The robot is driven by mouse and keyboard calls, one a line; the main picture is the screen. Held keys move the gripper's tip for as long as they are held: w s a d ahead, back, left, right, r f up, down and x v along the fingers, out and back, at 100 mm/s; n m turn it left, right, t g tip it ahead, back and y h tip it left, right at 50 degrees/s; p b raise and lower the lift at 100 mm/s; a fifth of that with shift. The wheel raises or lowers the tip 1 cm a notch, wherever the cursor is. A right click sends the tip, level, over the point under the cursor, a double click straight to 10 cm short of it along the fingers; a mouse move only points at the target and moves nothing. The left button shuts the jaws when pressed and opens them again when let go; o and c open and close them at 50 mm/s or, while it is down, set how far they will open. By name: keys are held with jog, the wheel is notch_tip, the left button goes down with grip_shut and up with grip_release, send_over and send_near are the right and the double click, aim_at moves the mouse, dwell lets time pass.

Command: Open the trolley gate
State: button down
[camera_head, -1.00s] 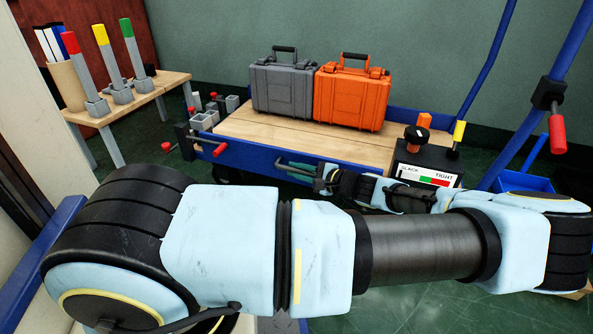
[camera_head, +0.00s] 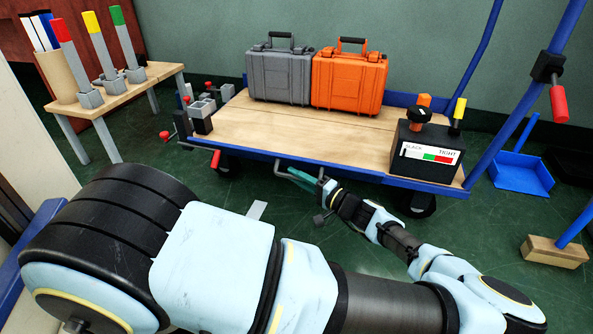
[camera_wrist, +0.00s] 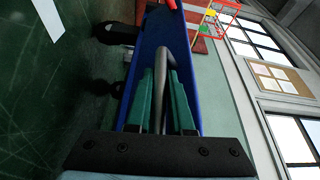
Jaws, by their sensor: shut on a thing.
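The trolley's gate is the blue panel along the front edge of its wooden deck (camera_head: 300,136). In the head view the gate (camera_head: 240,152) shows only as a narrow blue strip; in the wrist view its blue face (camera_wrist: 143,60) runs away from me. A grey bar handle (camera_head: 285,174) sticks out from the gate's front. My gripper (camera_head: 319,186) is at this handle, its green fingers shut on it. In the wrist view the handle (camera_wrist: 162,88) lies between the two fingers (camera_wrist: 163,96). Red-knobbed fittings (camera_head: 215,158) stand at the deck's left end.
A grey case (camera_head: 279,78) and an orange case (camera_head: 348,82) stand on the deck. A black SLACK/TIGHT box (camera_head: 427,150) sits at its right corner. A side table (camera_head: 110,100) stands left, a blue dustpan (camera_head: 520,172) right. Green floor in front is open.

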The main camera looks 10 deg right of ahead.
notch_tip(320, 180, down, 7)
jog(key=n+b, duration=0.1)
jog(key=b, duration=0.1)
jog(key=shift+s+a+n+y, duration=0.2)
jog(key=shift+s+n+y, duration=0.05)
jog(key=shift+n+y, duration=0.05)
dwell(0.4)
jog(key=c, duration=0.8)
grip_release()
jog(key=p+v, duration=0.3)
jog(key=v, duration=0.8)
jog(key=shift+f, duration=0.15)
